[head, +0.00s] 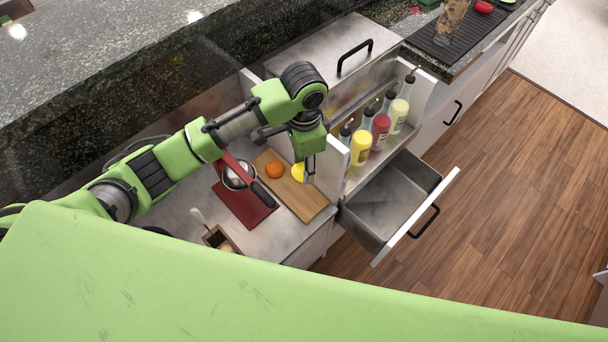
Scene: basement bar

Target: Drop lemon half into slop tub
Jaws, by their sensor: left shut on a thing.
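The lemon half (298,172) is a small yellow piece at the tips of my left gripper (306,173). My left gripper points down and is shut on it, above the right end of the wooden cutting board (305,205). I cannot tell how far above the board it is. A grey metal tub (362,213) sits in the pulled-out drawer to the right and looks empty; I take it for the slop tub. My right gripper is not in view.
An orange fruit (275,169) lies on the board. A red mat (240,207), a metal bowl (236,178) and a red-handled tool (262,192) are left of it. Several bottles (361,147) stand in the rack. The drawer front (418,218) juts over the wooden floor (500,220).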

